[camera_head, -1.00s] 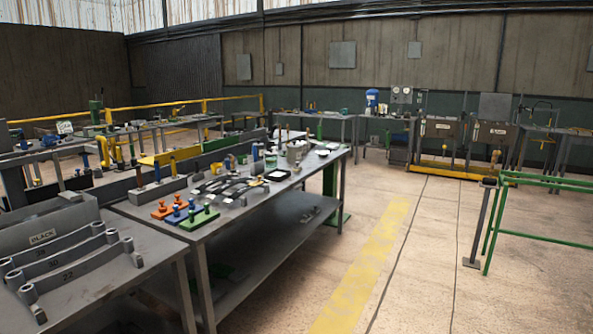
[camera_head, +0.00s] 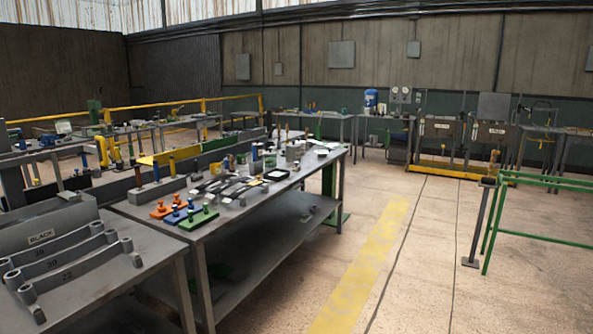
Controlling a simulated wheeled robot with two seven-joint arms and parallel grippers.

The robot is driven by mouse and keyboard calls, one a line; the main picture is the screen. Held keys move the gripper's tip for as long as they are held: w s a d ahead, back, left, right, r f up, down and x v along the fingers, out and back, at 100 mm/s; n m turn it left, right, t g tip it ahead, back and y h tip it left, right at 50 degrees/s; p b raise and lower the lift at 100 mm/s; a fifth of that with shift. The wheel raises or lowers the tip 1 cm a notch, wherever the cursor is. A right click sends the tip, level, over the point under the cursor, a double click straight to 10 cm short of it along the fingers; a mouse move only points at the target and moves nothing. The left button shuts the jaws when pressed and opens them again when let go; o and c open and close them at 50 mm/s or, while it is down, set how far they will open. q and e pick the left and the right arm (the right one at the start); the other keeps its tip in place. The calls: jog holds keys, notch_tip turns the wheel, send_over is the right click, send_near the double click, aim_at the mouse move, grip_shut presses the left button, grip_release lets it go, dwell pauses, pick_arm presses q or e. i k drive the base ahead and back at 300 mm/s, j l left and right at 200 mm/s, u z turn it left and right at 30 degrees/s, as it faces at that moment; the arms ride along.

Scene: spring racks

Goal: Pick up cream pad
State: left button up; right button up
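Neither of my grippers is in view. The long grey workbench (camera_head: 262,204) runs from the front left towards the middle. A small pale flat piece (camera_head: 277,174) lies on a dark item near its right edge. Another whitish patch (camera_head: 322,144) shows at the bench's far end. At this size I cannot tell whether either one is the cream pad.
Orange, blue and green pegged blocks (camera_head: 184,212) and several curved dark leaf springs (camera_head: 232,187) lie on the bench. A rack marked BLACK (camera_head: 42,236) stands at the front left. A green rail frame (camera_head: 545,180) stands right. The floor between (camera_head: 420,255) is clear.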

aim_at(296, 168)
jog(key=i+z, duration=0.35)
jog(key=i, duration=0.95)
